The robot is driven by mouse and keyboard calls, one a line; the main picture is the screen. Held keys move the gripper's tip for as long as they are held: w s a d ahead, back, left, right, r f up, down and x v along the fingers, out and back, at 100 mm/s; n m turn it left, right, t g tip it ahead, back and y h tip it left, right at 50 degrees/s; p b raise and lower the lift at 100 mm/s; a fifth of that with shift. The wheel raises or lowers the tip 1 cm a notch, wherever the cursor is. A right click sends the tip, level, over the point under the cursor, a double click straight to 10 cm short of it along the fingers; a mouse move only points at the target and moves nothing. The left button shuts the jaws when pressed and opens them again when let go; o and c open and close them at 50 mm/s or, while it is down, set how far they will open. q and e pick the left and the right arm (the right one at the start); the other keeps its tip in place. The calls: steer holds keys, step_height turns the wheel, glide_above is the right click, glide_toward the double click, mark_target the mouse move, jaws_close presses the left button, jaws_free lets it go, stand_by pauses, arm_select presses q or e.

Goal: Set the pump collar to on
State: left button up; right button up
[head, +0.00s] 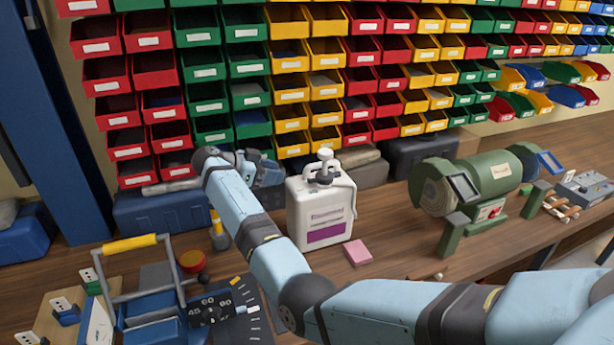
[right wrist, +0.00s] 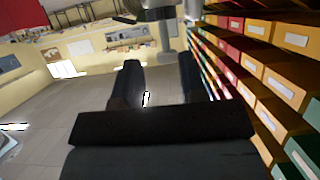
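The pump bottle (head: 321,214) is a white jug with a purple-edged label. It stands upright on the bench. Its white pump head (head: 325,158) sits above a black collar (head: 323,179); the collar's setting is too small to read. My right arm reaches across the bench, and its wrist bends back behind the elbow. My right gripper (head: 262,170) is left of the collar, small and apart from it. The right wrist view shows the two dark fingers of this gripper (right wrist: 158,80) spread apart, with nothing held between them. My left gripper is not in view.
A dial plate with numbers (head: 210,308) and a yellow-handled frame (head: 130,243) stand front left. A pink block (head: 358,252) lies before the jug. A green bench grinder (head: 490,180) stands right. Rows of coloured bins (head: 310,85) cover the wall. Bare wood lies between jug and grinder.

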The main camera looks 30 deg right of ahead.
steer(key=p, duration=0.2)
glide_toward(324, 178)
steer(key=d+f, duration=0.2)
steer(key=d, duration=0.1)
steer(key=d+f, duration=0.1)
steer(key=d, duration=0.1)
steer(key=shift+w+f, duration=0.1)
steer(key=shift+f, duration=0.2)
jaws_close()
